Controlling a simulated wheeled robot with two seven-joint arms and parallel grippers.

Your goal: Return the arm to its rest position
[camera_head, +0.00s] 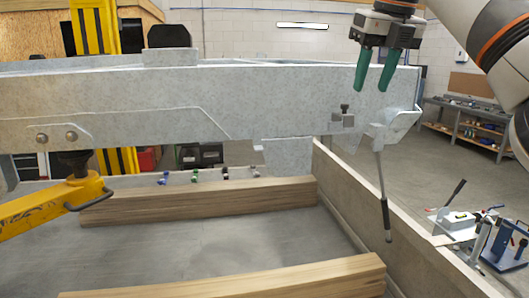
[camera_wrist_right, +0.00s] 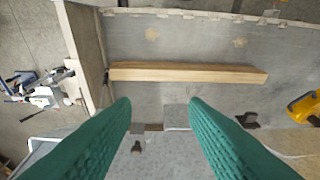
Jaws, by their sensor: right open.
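My right gripper (camera_head: 375,72) has two green fingers and hangs in front of the right end of the grey metal trailer beam (camera_head: 140,100). Its fingers are apart with nothing between them. In the right wrist view the same gripper (camera_wrist_right: 160,112) points down over the beam, its green fingers spread and empty. My right arm (camera_head: 490,40) comes in from the upper right. My left gripper is in neither view.
A thin rod (camera_head: 382,190) hangs from the bracket at the beam's right end. Wooden beams (camera_head: 200,200) lie in the grey bed below. A yellow jack arm (camera_head: 45,208) stands at left. Tools (camera_head: 500,240) lie at lower right. A shelf (camera_head: 475,125) stands behind at right.

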